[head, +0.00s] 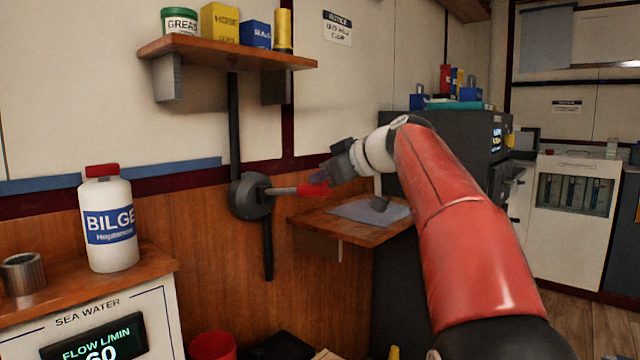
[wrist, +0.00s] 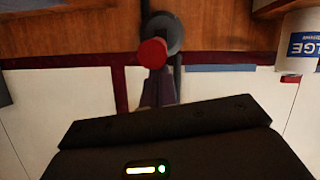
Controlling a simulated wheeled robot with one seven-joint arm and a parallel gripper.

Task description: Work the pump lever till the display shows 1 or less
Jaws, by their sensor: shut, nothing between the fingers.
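The pump lever (head: 290,190) is a grey rod with a red grip, sticking out to the right from a dark round hub (head: 250,196) on the wood wall. In the wrist view its red end (wrist: 152,53) faces me, with the hub behind it. My gripper (head: 324,174) is shut and empty, right by the red grip; I cannot tell whether they touch. Its fingers (wrist: 158,93) show just below the red end in the wrist view. The display (head: 92,343) reads FLOW L/MIN with what looks like 60, cut by the lower picture edge.
A shelf (head: 230,54) with a grease tub and boxes hangs above the lever. A small wooden ledge (head: 345,234) with a grey cloth is below my gripper. A bilge bottle (head: 107,222) stands on the cabinet at left. A red bucket (head: 212,346) is below.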

